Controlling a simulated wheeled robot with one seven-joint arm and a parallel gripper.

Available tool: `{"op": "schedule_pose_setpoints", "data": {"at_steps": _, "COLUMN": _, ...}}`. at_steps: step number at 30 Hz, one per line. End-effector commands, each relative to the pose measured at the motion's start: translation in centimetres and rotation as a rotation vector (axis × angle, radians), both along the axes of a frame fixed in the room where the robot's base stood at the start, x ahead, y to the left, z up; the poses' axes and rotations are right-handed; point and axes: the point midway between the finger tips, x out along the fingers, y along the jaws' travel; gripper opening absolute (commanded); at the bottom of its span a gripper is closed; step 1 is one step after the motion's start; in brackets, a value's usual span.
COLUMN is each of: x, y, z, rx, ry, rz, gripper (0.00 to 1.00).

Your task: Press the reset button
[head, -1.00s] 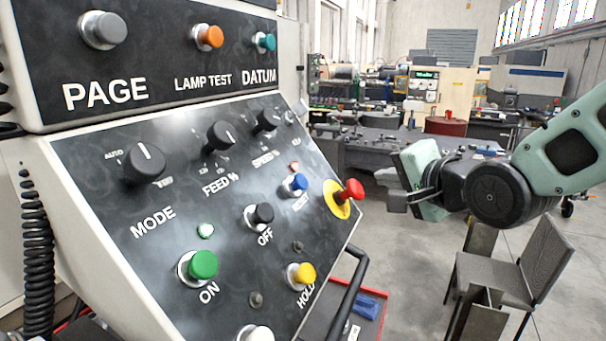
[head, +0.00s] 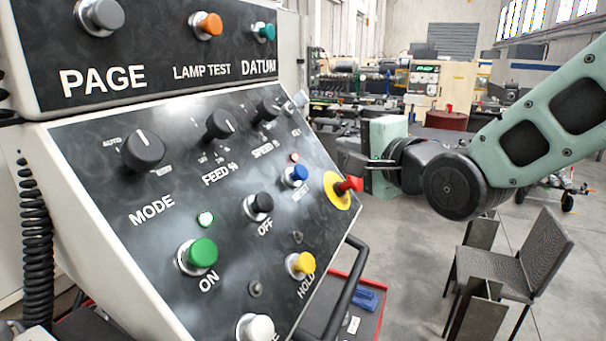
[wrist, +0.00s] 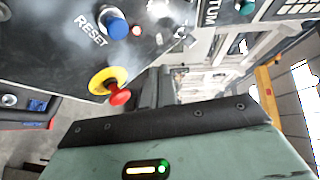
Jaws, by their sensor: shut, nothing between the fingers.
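The reset button is the blue one (head: 295,175) on the sloped black panel, in a silver collar. In the wrist view the blue button (wrist: 117,25) sits at the top left beside the word RESET. My gripper (head: 352,160) is shut and empty, to the right of the blue button and apart from it. Its fingers point toward the panel, above and near the red emergency knob. In the wrist view the dark fingers of my gripper (wrist: 152,88) reach up past the knob; their tips are hard to make out.
A red mushroom knob (head: 350,185) on a yellow ring stands out close to the blue button. The black OFF button (head: 258,205) and yellow HOLD button (head: 301,264) are lower. A black handrail (head: 335,295) edges the panel. A chair (head: 520,260) stands behind at right.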

Motion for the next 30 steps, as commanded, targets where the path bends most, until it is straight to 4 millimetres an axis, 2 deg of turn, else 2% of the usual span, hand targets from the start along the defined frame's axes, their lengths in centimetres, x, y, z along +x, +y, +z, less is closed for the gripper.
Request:
{"op": "schedule_pose_setpoints", "data": {"at_steps": 2, "x": 0.3, "y": 1.0, "z": -1.1, "rx": -0.001, "ry": 0.002, "rz": 0.003, "gripper": 0.0}}
{"op": "schedule_pose_setpoints", "data": {"at_steps": 13, "x": 1.5, "y": 4.2, "z": -3.8, "rx": 0.0, "ry": -0.001, "rz": 0.001, "gripper": 0.0}}
{"op": "schedule_pose_setpoints", "data": {"at_steps": 30, "x": 1.8, "y": 4.9, "z": -4.1, "rx": -0.001, "ry": -0.001, "rz": 0.0, "gripper": 0.0}}
